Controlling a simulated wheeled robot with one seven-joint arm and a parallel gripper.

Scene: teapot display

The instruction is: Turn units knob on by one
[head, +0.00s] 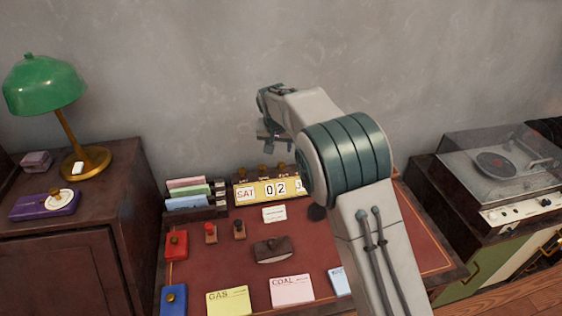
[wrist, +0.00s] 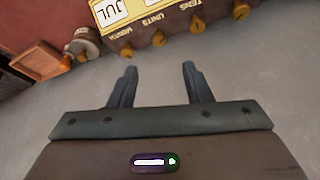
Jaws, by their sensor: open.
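The yellow flip calendar (head: 245,201) stands at the back of the desk. In the head view it shows SAT and 02, with the month window mostly hidden behind my arm. In the wrist view its lower-placed edge carries brass knobs, with labels that read upside down. The units knob (wrist: 158,38) is between the tens knob (wrist: 197,24) and the month knob (wrist: 126,48). My gripper (wrist: 160,68) is open and empty, its fingertips apart from the units knob and roughly in line with it. In the head view my gripper (head: 270,136) is above the calendar, partly hidden by my wrist.
A card rack (head: 188,199) stands left of the calendar, with two stamps (head: 239,229) in front. A blotter (head: 272,250) and coloured cards lie on the red desk top. A green lamp (head: 45,85) is left, a record player (head: 500,165) right. The grey wall is behind.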

